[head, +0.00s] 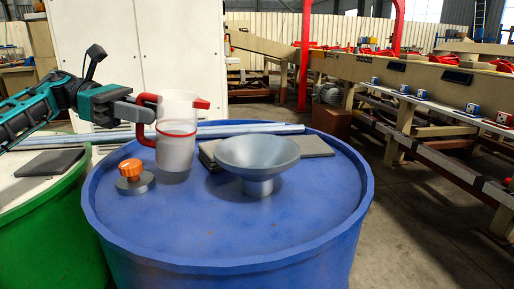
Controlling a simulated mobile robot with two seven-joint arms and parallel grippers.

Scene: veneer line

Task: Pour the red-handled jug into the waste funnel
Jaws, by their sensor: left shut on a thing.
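The red-handled jug (176,143) is a translucent white jug with a red handle on its left, a red spout on its right and a red band. My left gripper (142,110) is shut on its handle from the left. The jug is upright, over the left part of the blue drum's top; I cannot tell whether it touches the top. The grey waste funnel (258,158) stands on the drum top, to the right of the jug and apart from it. My right gripper is not in view.
The blue drum (225,262) carries an orange-knobbed cap (131,172) in front of the jug, a flat grey-brown slab (313,146) behind the funnel and long pale bars (250,129) at the back. A green drum (50,235) stands at left with a dark plate (50,163).

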